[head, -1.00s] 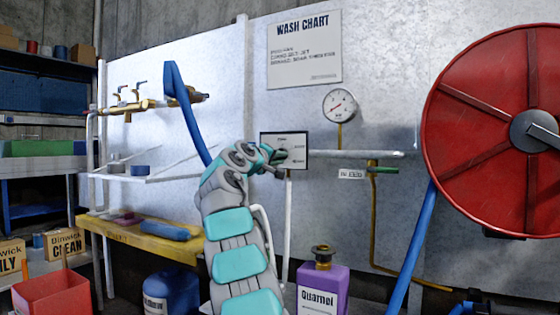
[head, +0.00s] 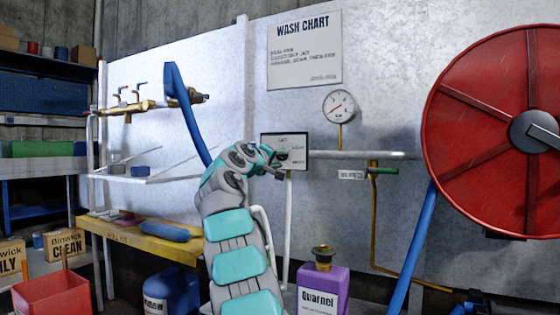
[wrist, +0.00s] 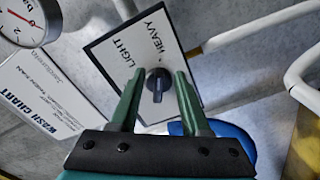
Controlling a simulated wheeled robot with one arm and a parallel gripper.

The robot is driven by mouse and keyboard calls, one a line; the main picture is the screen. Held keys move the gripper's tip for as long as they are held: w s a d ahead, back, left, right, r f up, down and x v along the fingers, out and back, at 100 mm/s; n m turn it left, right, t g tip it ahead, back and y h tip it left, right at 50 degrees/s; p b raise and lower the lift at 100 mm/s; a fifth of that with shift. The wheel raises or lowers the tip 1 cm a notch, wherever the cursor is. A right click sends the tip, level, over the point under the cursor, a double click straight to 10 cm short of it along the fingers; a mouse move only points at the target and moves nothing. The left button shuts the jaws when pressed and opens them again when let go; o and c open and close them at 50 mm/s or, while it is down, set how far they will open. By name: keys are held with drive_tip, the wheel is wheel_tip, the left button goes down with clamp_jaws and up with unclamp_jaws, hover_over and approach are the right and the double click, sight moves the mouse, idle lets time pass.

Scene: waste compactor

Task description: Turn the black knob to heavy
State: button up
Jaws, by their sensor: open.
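The black knob (wrist: 158,84) sits on a white plate with a dark edge (wrist: 110,45) in the wrist view. The words HEAVY and LIGHT are printed on the plate, on the side away from my gripper's palm. My gripper (wrist: 159,77) is open, with one teal finger on each side of the knob. I cannot tell whether either finger touches it. The knob's bar looks roughly in line with the fingers; its pointing end is unclear. In the head view, the plate (head: 298,148) is partly covered by my gripper (head: 280,160), and the knob is hard to make out.
A white pipe (head: 350,155) runs right from the plate. A pressure gauge (head: 339,106) and a green-handled valve (head: 383,170) are nearby. A blue hose (head: 186,115) hangs left of my arm. A red hose reel (head: 480,130) stands at right, and a purple jug (head: 323,287) is below.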

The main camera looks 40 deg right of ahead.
drive_tip(key=b+v, duration=0.2)
drive_tip(key=v, duration=0.5)
drive_tip(key=shift+a, duration=0.35)
drive_tip(key=shift+s, duration=0.15)
idle(0.4)
drive_tip(key=s+a+f+g+y, duration=0.1)
drive_tip(key=s+a+f+y, duration=0.2)
drive_tip(key=a+f, duration=0.35)
drive_tip(key=s+a+f+y, duration=0.2)
drive_tip(key=s+a+f, duration=0.1)
drive_tip(key=f, duration=0.6)
drive_tip(key=s+a+f+g+y, duration=0.1)
drive_tip(key=s+a+f+y, duration=0.2)
drive_tip(key=a+f, duration=0.35)
drive_tip(key=s+a+f+n+g+y, duration=0.1)
drive_tip(key=s+a+f+y, duration=0.2)
drive_tip(key=s+a+f, duration=0.5)
drive_tip(key=s+a+f+n+g+y, duration=0.1)
drive_tip(key=s+a+f+y, duration=0.2)
drive_tip(key=s+a+f, duration=0.6)
drive_tip(key=s+a+f+n+g+y, duration=0.1)
drive_tip(key=s+a+f+g+y, duration=0.2)
drive_tip(key=s+a+f, duration=1)
wheel_tip(320, 180, up, 16)
drive_tip(key=d+p, duration=0.1)
drive_tip(key=p, duration=1.3)
drive_tip(key=shift+s+p, duration=0.35)
drive_tip(key=shift+s, duration=0.05)
drive_tip(key=shift+s, duration=0.1)
